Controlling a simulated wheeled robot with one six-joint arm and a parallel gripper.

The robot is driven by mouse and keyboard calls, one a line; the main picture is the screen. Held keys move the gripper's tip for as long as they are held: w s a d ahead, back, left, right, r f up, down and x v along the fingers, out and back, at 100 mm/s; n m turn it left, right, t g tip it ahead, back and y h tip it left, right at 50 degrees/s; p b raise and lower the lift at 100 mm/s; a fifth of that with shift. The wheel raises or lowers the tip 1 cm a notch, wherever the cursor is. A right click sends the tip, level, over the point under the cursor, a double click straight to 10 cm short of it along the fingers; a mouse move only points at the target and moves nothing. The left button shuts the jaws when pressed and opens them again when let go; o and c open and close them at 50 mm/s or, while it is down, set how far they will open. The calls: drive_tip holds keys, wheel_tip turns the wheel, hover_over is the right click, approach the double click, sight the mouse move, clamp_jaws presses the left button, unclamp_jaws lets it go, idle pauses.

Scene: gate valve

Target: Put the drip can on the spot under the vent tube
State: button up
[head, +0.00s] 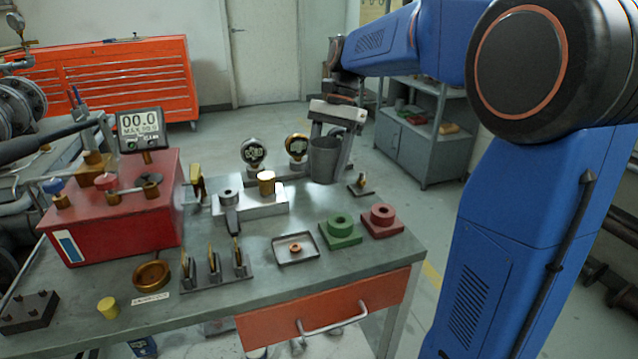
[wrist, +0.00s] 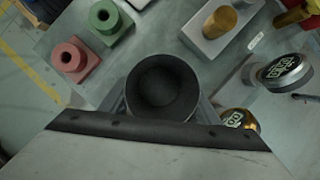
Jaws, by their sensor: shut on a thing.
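The drip can is a grey, open-topped, tapered metal can (head: 324,162) near the back right of the workbench. In the wrist view I look down into its dark, empty-looking inside (wrist: 162,88). My gripper (head: 329,138) comes from behind and above and is shut on the can, with fingers at its sides. The can is upright; I cannot tell whether its base touches the bench. The red box (head: 120,215) with brass fittings and a digital readout stands at the left. I cannot clearly pick out the vent tube or its spot. A shallow brass dish (head: 152,275) lies in front of the box.
Two gauges (head: 253,152) stand left of the can. A silver block with a brass cylinder (head: 266,184), a green block (head: 340,232), a red block (head: 382,221), a small tray (head: 296,249) and a slotted rack (head: 216,274) crowd the bench. A yellow plug (head: 107,308) lies front left.

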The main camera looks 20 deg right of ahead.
sight(325, 195)
drive_tip(key=shift+f, duration=2.5)
drive_tip(key=o, duration=0.7)
drive_tip(key=shift+f, duration=0.15)
drive_tip(key=shift+c, duration=0.2)
drive_tip(key=o, duration=0.4)
drive_tip(key=shift+o, duration=0.2)
